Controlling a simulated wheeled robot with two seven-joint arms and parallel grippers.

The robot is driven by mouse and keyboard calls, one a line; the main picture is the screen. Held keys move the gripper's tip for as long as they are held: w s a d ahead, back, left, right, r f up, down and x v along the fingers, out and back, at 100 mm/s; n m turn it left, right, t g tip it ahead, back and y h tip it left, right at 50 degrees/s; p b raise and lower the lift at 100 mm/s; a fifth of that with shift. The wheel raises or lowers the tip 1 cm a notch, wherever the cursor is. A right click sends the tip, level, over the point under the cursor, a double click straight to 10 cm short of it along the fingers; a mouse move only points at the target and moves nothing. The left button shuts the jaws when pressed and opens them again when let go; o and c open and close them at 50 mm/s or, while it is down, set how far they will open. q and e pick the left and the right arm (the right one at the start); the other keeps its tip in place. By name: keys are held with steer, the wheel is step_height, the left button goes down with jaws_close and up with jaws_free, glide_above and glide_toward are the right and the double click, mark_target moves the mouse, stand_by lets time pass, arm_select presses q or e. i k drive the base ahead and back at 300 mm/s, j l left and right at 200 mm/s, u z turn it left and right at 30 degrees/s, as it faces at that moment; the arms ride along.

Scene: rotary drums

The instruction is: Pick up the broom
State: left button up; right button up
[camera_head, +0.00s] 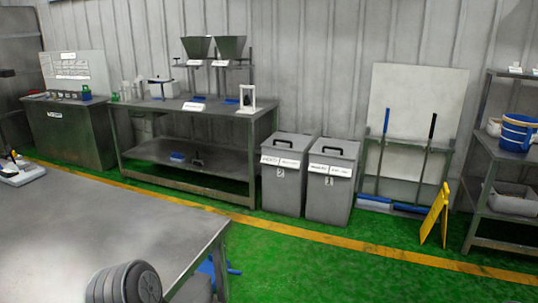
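Two long-handled cleaning tools lean upright against a pale board (418,95) on the back wall, right of centre. One tool (383,150) has a blue-topped handle and the other (428,155) a black-topped handle. Blue heads (374,203) show on the floor at their feet. I cannot tell for sure which of the two is the broom. The yellow floor sign (436,215) stands just in front and to the right of them. Neither of my grippers shows in the head view.
A grey table (150,215) fills the near left. Two grey lidded bins (330,195) stand left of the tools. A metal shelf (490,190) with a blue-banded bucket (517,133) stands at right. The green floor (330,270) in front is clear.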

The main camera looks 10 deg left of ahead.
mark_target(363, 200)
steer(key=i+l+u, duration=0.2)
steer(key=i+u, duration=0.15)
steer(key=i+l+u, duration=0.25)
steer(key=u, duration=0.15)
steer(key=i+l+u, duration=0.35)
steer(key=i+l+z, duration=0.75)
steer(key=i, duration=0.4)
steer(key=i+l+z, duration=0.25)
steer(key=i, duration=0.45)
steer(key=i+z, duration=0.3)
steer(key=i, duration=0.4)
steer(key=i+u, duration=0.15)
steer(key=i, duration=0.45)
steer(key=i+l+u, duration=0.15)
steer(key=i, duration=0.4)
steer(key=i+l+u, duration=0.15)
steer(key=i, duration=0.45)
